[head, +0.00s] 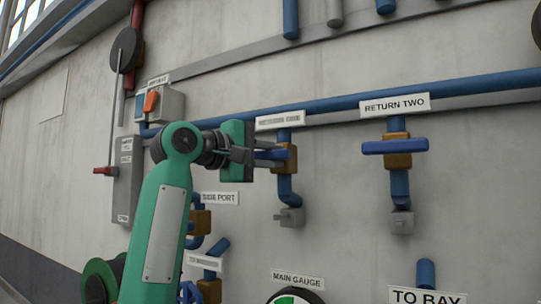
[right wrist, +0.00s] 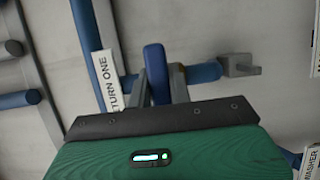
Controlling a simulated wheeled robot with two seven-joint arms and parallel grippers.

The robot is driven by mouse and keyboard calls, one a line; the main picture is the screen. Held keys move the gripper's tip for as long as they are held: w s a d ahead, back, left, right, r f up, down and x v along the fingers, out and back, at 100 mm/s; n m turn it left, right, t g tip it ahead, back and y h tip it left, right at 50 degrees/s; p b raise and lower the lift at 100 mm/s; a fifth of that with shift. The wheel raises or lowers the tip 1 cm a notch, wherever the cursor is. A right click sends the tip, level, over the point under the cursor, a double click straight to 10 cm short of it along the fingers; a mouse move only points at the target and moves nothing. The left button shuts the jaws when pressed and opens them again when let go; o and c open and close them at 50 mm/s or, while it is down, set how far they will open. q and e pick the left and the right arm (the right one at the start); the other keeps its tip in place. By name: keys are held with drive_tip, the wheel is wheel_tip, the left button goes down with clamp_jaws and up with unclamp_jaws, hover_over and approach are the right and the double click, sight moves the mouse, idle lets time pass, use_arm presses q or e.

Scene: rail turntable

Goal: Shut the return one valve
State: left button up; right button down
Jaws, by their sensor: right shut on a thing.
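The return one valve has a blue bar handle (head: 270,154) on a brass-coloured body (head: 291,158), under a label (head: 280,121) that is hard to read in the head view. The right wrist view shows the label (right wrist: 106,80) ending in "TURN ONE". My right gripper (head: 264,154) reaches the valve from the left and is shut on the handle. In the right wrist view the blue handle (right wrist: 155,62) stands between the two grey fingers (right wrist: 160,88). The handle appears to lie across its pipe (right wrist: 203,73). Part of the handle is hidden by the fingers. My left gripper is not in view.
The return two valve (head: 395,147) is to the right, its handle crosswise. The side port valve (head: 200,221) and another valve sit lower left, near my arm. A switch box (head: 172,102) and a red-handled lever (head: 105,171) are at left. A main gauge (head: 296,296) is below.

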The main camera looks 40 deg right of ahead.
idle(0.4)
drive_tip(key=c, duration=1.3)
unclamp_jaws()
drive_tip(key=a+b, duration=0.1)
drive_tip(key=a, duration=0.3)
drive_tip(key=w+a+b, duration=0.1)
drive_tip(key=a+b, duration=0.1)
drive_tip(key=a, duration=0.3)
drive_tip(key=a+b, duration=0.1)
drive_tip(key=a, duration=0.3)
drive_tip(key=shift+w+a, duration=0.3)
drive_tip(key=shift+a, duration=0.05)
